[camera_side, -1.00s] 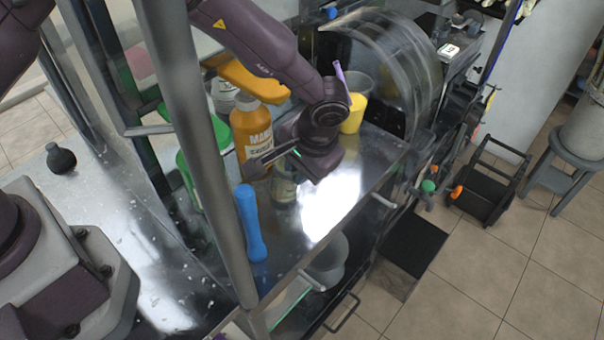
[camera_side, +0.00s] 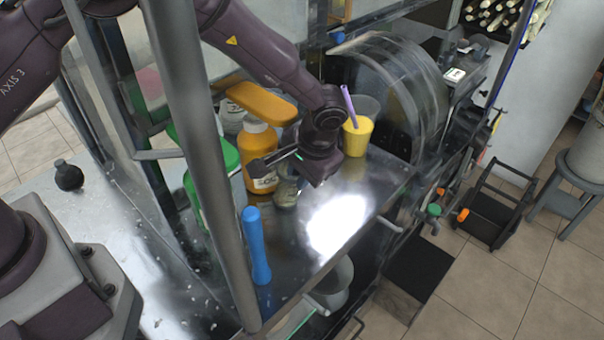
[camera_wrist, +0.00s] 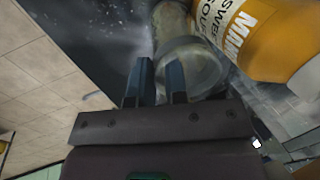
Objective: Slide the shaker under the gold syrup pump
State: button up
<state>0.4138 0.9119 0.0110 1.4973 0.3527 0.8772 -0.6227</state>
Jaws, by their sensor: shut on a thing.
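The shaker looks like a clear glass vessel (camera_side: 286,192) in the side view, mostly hidden under my gripper (camera_side: 290,168). In the wrist view its round clear body (camera_wrist: 190,62) is at my fingertips (camera_wrist: 159,82), and my gripper is shut on it. It is close in front of an orange MANGO bottle (camera_side: 260,155), which also shows in the wrist view (camera_wrist: 262,38). I cannot tell if they touch. A gold-orange elongated part (camera_side: 262,102) above the bottles appears to be the syrup pump. Its outlet is not clear.
A blue rod-shaped tool (camera_side: 256,245) stands front left of the shaker. A yellow drink with a purple straw (camera_side: 357,138) stands behind right. A green-topped container (camera_side: 198,165) is left, beside a metal post (camera_side: 205,180). The shiny counter (camera_side: 335,225) is clear to the right.

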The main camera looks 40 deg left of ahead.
jog(key=shift+d, duration=0.9)
jog(key=o, duration=1.3)
jog(key=shift+c, duration=0.2)
notch_tip(320, 180, up, 6)
jog(key=shift+r, duration=0.25)
jog(key=shift+r, duration=0.1)
